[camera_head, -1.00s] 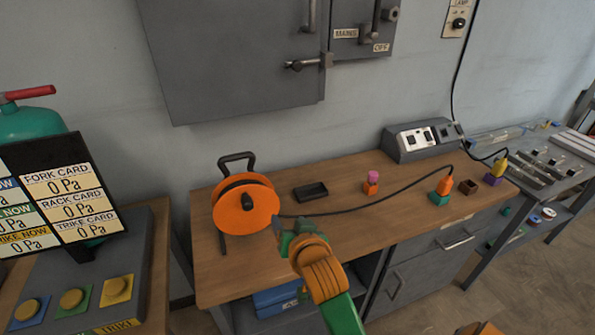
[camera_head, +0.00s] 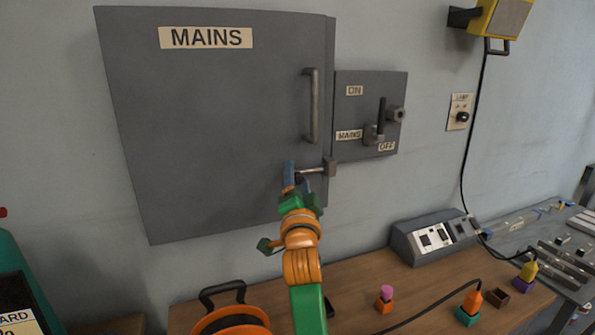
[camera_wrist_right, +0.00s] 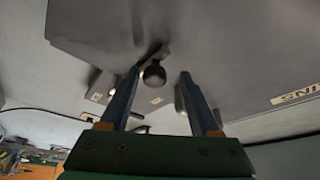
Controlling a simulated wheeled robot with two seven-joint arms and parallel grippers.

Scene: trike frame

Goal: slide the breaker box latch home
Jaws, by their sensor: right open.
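The breaker box (camera_head: 220,120) is a large grey wall cabinet labelled MAINS, with its door closed or nearly so. Its latch (camera_head: 318,170) is a short metal bolt with a knob, low at the door's right edge. My right gripper (camera_head: 297,178) is in front of the latch, its blue fingers overlapping the bolt's left end. In the right wrist view my open right gripper (camera_wrist_right: 160,88) has the dark round latch knob (camera_wrist_right: 154,75) between its fingers, nearer the left one. I cannot tell whether a finger touches it. My left gripper is out of view.
A vertical door handle (camera_head: 312,105) is above the latch. A smaller switch box (camera_head: 368,90) with a lever adjoins on the right. Below is a wooden bench (camera_head: 360,280) with an orange cable reel (camera_head: 232,322), coloured plugs and a grey socket console (camera_head: 432,236).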

